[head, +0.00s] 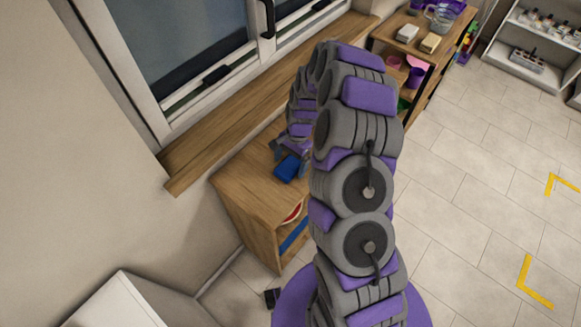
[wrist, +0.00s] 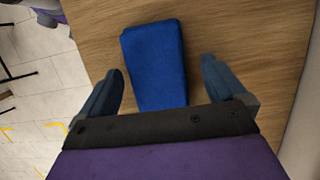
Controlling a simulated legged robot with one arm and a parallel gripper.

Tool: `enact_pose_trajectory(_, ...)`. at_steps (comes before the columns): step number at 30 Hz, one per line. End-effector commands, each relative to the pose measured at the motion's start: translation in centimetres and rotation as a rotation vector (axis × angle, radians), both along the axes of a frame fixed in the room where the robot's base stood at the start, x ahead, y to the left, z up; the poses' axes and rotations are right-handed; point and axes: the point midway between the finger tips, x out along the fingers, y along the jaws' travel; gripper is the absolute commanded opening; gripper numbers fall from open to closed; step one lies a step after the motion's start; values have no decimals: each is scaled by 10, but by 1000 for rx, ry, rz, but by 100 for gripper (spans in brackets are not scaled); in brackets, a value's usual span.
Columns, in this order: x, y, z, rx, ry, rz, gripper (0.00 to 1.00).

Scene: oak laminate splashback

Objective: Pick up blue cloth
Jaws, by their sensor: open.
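The blue cloth (head: 288,168) lies folded on top of the wooden cabinet (head: 243,178), below the window. In the wrist view the cloth (wrist: 155,62) is a flat blue rectangle on the wood, and its near end is hidden behind the dark gripper body. My gripper (wrist: 160,75) is open, with one finger on each side of the cloth and a gap to each side. In the head view my gripper (head: 290,158) is over the cloth; whether it touches the cloth cannot be told.
A wooden window sill (head: 250,110) and wall run behind the cabinet. A shelf (head: 432,45) with containers stands at the back right, and a white rack (head: 530,50) is farther right. The tiled floor (head: 470,170) to the right is clear, with yellow corner marks.

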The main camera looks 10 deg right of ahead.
Motion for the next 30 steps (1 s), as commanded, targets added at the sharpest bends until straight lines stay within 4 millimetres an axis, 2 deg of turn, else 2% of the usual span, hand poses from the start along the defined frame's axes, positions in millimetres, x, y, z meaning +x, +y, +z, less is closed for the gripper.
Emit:
enact_pose_trajectory(7,0,-5,-2,6,-2,-1,97)
enact_pose_trajectory(25,0,-2,-2,3,0,-1,39)
enact_pose_trajectory(30,0,-4,-3,5,0,-2,38)
